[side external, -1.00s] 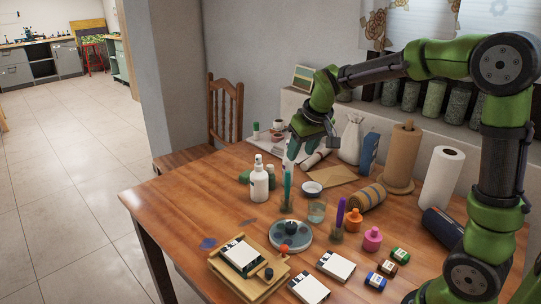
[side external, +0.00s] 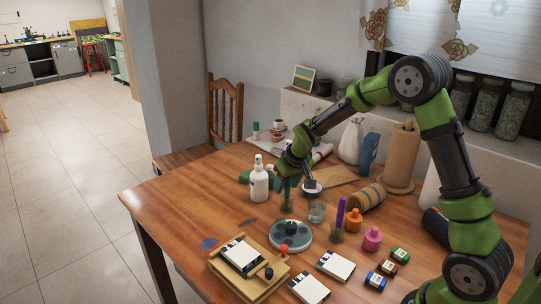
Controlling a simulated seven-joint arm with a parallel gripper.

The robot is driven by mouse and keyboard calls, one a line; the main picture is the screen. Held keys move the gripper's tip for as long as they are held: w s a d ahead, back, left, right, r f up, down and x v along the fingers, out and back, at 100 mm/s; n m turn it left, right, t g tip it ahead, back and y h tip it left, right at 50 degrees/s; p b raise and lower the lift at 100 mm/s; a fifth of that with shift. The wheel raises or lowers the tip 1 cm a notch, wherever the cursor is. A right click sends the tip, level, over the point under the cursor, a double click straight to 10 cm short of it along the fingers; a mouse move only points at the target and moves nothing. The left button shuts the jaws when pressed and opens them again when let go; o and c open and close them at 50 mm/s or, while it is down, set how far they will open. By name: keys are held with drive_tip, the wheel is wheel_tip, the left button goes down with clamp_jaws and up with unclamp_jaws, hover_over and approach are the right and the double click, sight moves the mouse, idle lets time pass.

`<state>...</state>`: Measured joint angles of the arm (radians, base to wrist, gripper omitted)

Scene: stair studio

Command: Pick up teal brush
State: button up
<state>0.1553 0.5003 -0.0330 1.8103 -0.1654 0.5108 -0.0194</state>
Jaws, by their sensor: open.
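The teal brush (side external: 286,192) stands upright in a small clear holder on the wooden table, left of the middle. My gripper (side external: 297,183) points down at the brush's top with its jaws open. The upper part of the brush is largely hidden by my gripper. I cannot tell whether the brush is between the fingers or just beside them.
A white spray bottle (side external: 259,183) stands close on the left. A clear glass (side external: 317,212) and a purple brush (side external: 340,213) stand to the right. A round palette (side external: 275,241) lies in front. The table's left front (side external: 175,210) is mostly clear.

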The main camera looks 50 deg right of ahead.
drive_tip(key=shift+w+f, duration=0.2)
drive_tip(key=shift+f, duration=0.3)
clamp_jaws()
drive_tip(key=shift+r, duration=0.1)
wheel_tip(320, 180, up, 10)
idle(0.4)
